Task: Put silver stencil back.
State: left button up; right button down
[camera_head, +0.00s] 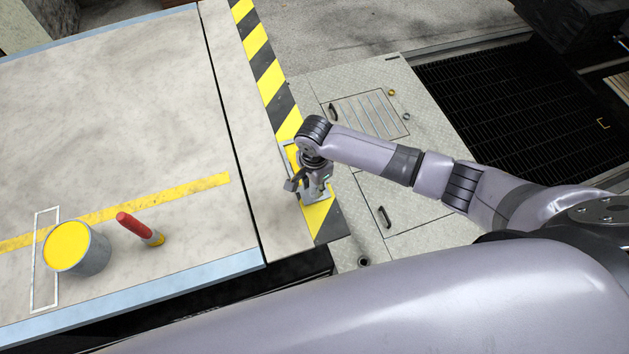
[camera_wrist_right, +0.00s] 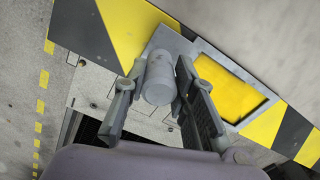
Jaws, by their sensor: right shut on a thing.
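The silver stencil (camera_head: 287,158) is a flat grey rectangular frame with a round upright handle. It lies over the yellow and black striped edge strip, mostly under my right gripper (camera_head: 309,187) in the head view. In the right wrist view the stencil's cylindrical handle (camera_wrist_right: 159,75) stands between the two fingers of my right gripper (camera_wrist_right: 155,78), which is shut on it. Yellow shows through the frame's opening. Whether the frame touches the surface is hard to tell. My left gripper is not in view.
A pot of yellow paint (camera_head: 100,255) and a red-handled brush (camera_head: 132,226) stand on the pale platform at left. A thin white rectangular outline (camera_head: 39,235) is beside the pot. A yellow line (camera_head: 195,188) crosses the platform. A dark grating (camera_head: 490,85) lies at right.

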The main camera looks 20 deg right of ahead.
jog(key=shift+f, duration=0.2)
jog(key=c, duration=1.3)
grip_release()
jog(key=shift+f+b, duration=0.15)
jog(key=shift+b, duration=0.2)
jog(key=r+b, duration=0.2)
jog(key=r, duration=0.1)
jog(key=r+b, duration=0.1)
jog(key=shift+w+r, duration=0.25)
jog(key=shift+w, duration=0.1)
notch_tip(320, 180, up, 13)
jog(key=shift+r+b, duration=0.1)
jog(key=shift+b, duration=0.25)
